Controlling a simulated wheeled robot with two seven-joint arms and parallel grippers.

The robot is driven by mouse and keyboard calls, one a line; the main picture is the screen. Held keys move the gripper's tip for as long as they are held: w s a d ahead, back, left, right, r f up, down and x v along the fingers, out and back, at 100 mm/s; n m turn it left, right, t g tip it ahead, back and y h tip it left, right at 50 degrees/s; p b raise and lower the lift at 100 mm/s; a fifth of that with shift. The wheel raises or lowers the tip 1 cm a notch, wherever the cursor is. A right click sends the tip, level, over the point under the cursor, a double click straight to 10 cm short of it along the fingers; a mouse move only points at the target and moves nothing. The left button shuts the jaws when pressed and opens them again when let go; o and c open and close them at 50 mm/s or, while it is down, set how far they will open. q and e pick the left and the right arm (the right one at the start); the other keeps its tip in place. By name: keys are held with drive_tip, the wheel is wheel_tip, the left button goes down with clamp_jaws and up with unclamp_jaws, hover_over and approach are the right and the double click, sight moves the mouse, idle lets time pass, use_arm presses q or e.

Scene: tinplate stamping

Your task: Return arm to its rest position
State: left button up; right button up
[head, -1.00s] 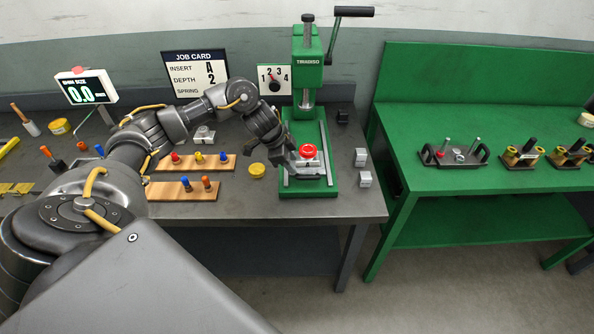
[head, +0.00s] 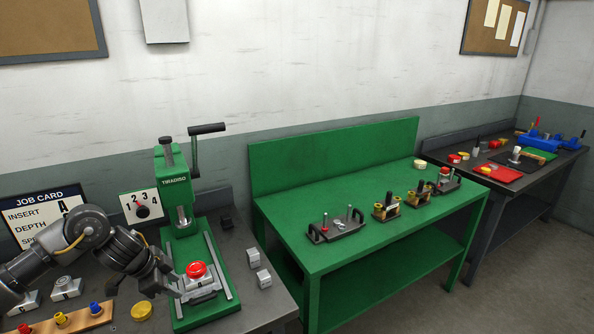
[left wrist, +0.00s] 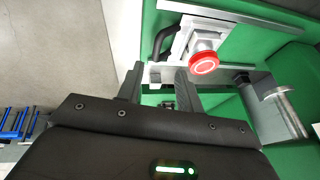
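My left arm (head: 90,238) reaches in from the left in the head view. Its gripper (head: 176,284) is just left of the red round piece (head: 197,269) on the sliding fixture of the green press (head: 173,186). In the left wrist view the gripper (left wrist: 160,86) has its two dark fingers apart, with nothing clearly held between them. The red piece (left wrist: 204,63) sits beyond the fingers, to the right, on the light metal fixture (left wrist: 190,42). A black handle (left wrist: 166,42) is on that fixture. My right gripper is not in view.
A wooden strip with coloured pegs (head: 60,321) and a yellow round tin (head: 141,311) lie near my arm. Metal blocks (head: 264,279) stand right of the press. A green table (head: 330,265) with fixtures is further right, and a dark bench (head: 470,200) beyond.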

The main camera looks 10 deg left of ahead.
use_arm(q)
drive_tip(key=s+d+f+n+t+h, duration=0.1)
drive_tip(key=s+d+f+t, duration=0.3)
drive_tip(key=d, duration=0.7)
drive_tip(key=s+d+f+h, duration=0.1)
drive_tip(key=s+d+f, duration=0.3)
drive_tip(key=d, duration=0.7)
drive_tip(key=s+a+f+n+g+y, duration=0.1)
drive_tip(key=s+a+f+n+g, duration=0.15)
drive_tip(key=s, duration=0.55)
drive_tip(key=s+a+f+n+g+y, duration=0.1)
drive_tip(key=s+a+f+n+y, duration=0.15)
drive_tip(key=s, duration=0.45)
drive_tip(key=s+a+f+n+g+y, duration=0.1)
drive_tip(key=s+a+f+n+g, duration=0.2)
drive_tip(key=s, duration=0.5)
wheel_tip(320, 180, down, 27)
drive_tip(key=d+b, duration=0.2)
drive_tip(key=b, duration=0.1)
drive_tip(key=s+a+f+b, duration=0.1)
drive_tip(key=s+f, duration=0.7)
drive_tip(key=f, duration=0.1)
drive_tip(key=s+a+f+b, duration=0.1)
drive_tip(key=s+a+f, duration=0.1)
drive_tip(key=s+f, duration=0.7)
drive_tip(key=shift+a+f+g+b, duration=0.25)
drive_tip(key=shift+f+g+b, duration=0.15)
drive_tip(key=shift+f, duration=0.3)
